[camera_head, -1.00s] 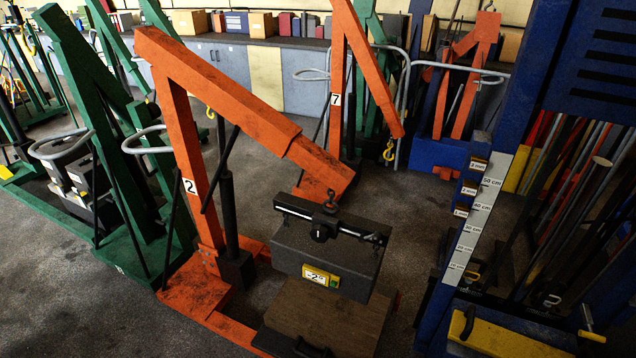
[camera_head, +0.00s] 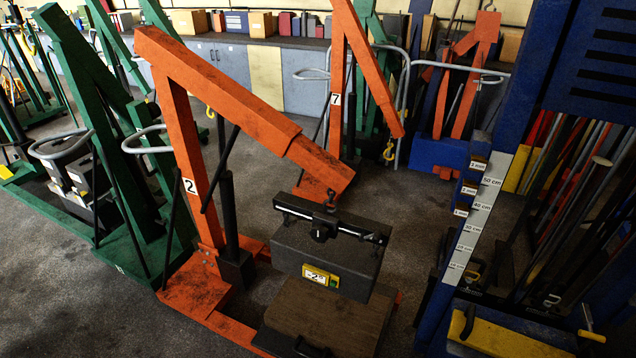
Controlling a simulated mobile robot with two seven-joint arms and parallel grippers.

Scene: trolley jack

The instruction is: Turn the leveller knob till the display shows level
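The leveller is a black bar (camera_head: 350,230) with a white stripe, hanging from the hook (camera_head: 331,198) of the orange hoist marked 2 (camera_head: 230,100). The round black leveller knob (camera_head: 321,233) sits at the middle of the bar's front. A dark grey block (camera_head: 345,262) is directly below the bar. On its front is a yellow display (camera_head: 320,276) that seems to read about -2; the small digits are hard to make out. The bar slopes down to the right in the picture. Neither of my grippers is in view.
A brown-topped platform (camera_head: 330,315) lies under the block. A blue frame with a cm scale (camera_head: 482,225) stands close at the right. Green hoists (camera_head: 110,150) stand at the left, and another orange hoist marked 7 (camera_head: 337,100) stands behind. Bare floor (camera_head: 80,300) shows at the lower left.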

